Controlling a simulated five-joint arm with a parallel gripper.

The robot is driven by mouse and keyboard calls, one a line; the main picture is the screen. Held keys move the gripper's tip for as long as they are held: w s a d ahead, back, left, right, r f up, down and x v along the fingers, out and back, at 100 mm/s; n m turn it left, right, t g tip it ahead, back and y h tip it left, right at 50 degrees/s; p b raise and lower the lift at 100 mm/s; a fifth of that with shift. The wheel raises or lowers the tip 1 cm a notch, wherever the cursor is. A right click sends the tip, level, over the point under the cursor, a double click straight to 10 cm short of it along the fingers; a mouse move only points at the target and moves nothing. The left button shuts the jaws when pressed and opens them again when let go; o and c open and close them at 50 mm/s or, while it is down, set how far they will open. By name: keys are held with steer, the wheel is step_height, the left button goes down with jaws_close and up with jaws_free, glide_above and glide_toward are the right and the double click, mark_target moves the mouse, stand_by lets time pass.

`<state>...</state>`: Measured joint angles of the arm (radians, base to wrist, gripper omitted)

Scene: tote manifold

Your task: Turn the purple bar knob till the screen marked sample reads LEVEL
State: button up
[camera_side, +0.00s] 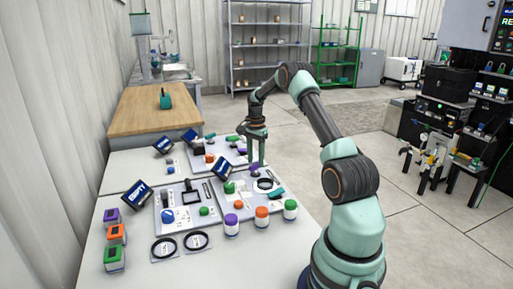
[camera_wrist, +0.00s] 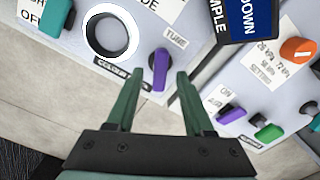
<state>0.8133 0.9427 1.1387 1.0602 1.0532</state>
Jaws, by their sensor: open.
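The purple bar knob (camera_wrist: 160,68) stands on a pale panel beside a label reading TUBE. It lies between the tips of my green gripper fingers (camera_wrist: 159,76), with gaps visible at both sides. My gripper (camera_side: 257,163) is open and points down over the panel in the side view. I cannot tell from these views whether the tips are level with the knob. The dark blue screen (camera_wrist: 249,18) marked SAMPLE reads DOWN in the wrist view, partly cut off by the top edge.
A white-ringed dial (camera_wrist: 110,33) and a teal knob (camera_wrist: 56,14) sit left of the purple knob. A neighbouring panel carries an orange knob (camera_wrist: 298,50), a purple switch (camera_wrist: 231,115) and a green switch (camera_wrist: 268,133). Several coloured-lid jars (camera_side: 262,216) stand at the table's front.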

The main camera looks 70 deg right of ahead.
steer(key=shift+f, duration=0.75)
jaws_close()
steer(key=shift+n, duration=0.3)
steer(key=shift+r+n, duration=0.1)
steer(key=shift+n, duration=2.4)
jaws_free()
